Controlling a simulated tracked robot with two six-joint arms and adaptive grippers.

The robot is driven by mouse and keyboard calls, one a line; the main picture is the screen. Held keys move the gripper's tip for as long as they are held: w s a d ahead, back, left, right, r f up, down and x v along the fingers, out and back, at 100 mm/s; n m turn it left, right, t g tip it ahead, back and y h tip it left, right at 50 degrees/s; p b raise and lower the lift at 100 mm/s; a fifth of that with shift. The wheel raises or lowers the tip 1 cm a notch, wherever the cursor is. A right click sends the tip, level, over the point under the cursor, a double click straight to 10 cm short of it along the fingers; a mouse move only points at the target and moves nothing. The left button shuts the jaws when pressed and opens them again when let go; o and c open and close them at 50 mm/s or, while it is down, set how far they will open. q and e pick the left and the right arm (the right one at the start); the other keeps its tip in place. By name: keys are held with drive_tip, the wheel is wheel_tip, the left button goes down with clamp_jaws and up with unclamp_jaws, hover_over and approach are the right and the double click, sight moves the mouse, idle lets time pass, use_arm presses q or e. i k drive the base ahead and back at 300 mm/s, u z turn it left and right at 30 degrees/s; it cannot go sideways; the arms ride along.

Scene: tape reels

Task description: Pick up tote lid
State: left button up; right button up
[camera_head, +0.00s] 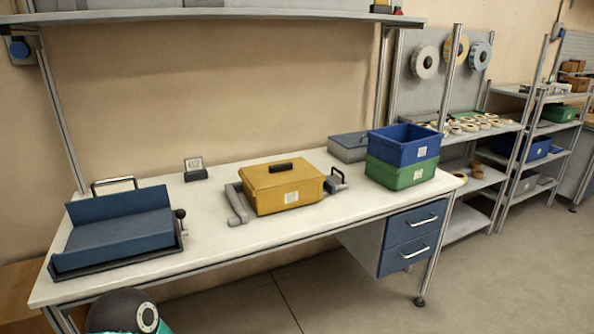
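A yellow tote (290,197) with a white label on its front sits on the workbench, a little right of the middle. Its yellow lid (262,178) lies closed on top and has a black bar handle (281,167). A grey fixture arm (237,205) stands at the tote's left side, and a dark clamp-like part (336,181) is at its right side. I cannot tell whether these touch the lid. Neither of my grippers is in view.
A blue tray-like fixture (118,231) stands at the bench's left. A blue bin (404,140) is stacked on a green bin (400,174) at right, beside a grey box (349,147). A small display (195,169) stands behind. The bench top (215,222) is clear between fixture and tote.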

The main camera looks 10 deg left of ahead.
sight(262, 176)
drive_tip(key=z, duration=0.3)
drive_tip(key=i, duration=1.5)
drive_tip(key=u, duration=0.5)
